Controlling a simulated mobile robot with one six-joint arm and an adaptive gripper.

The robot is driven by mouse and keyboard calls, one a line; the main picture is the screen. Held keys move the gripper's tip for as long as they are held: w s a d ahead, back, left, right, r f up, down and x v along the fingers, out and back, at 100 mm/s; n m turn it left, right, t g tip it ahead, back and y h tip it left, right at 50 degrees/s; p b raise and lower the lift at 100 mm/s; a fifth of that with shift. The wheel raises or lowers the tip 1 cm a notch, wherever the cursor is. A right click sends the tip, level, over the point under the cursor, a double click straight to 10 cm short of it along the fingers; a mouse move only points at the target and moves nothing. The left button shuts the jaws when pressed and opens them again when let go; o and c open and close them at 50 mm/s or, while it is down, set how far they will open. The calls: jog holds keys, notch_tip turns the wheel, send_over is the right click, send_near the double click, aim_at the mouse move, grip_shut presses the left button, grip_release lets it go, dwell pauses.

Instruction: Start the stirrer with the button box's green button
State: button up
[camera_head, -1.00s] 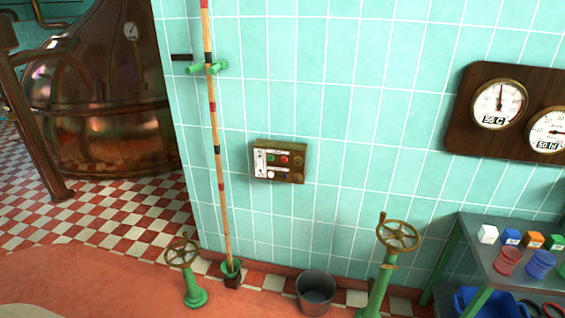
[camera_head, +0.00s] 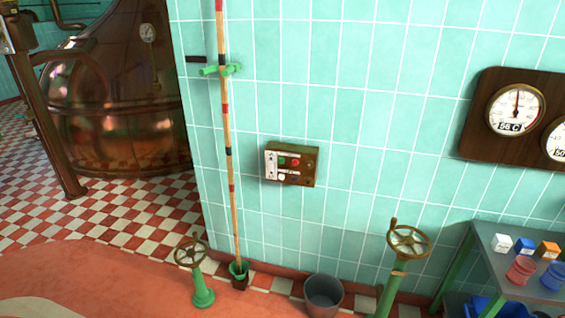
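The button box (camera_head: 309,166) is a small brass-coloured box fixed to the turquoise tiled wall, near the middle of the view. On its face a green button (camera_head: 282,161) sits at the upper left, with a red button (camera_head: 295,162) just right of it. A pale round button (camera_head: 281,177) is below, and a white label strip runs down the left side. The stirrer itself cannot be made out. My gripper is not in view, and nothing covers the box.
A striped pole (camera_head: 227,140) stands left of the box in a green holder. Valve handwheels (camera_head: 190,252) and (camera_head: 408,241) rise from the floor, with a grey bucket (camera_head: 323,292) between them. A table (camera_head: 500,258) is at right, gauges (camera_head: 516,108) above. A copper kettle (camera_head: 120,110) stands at left.

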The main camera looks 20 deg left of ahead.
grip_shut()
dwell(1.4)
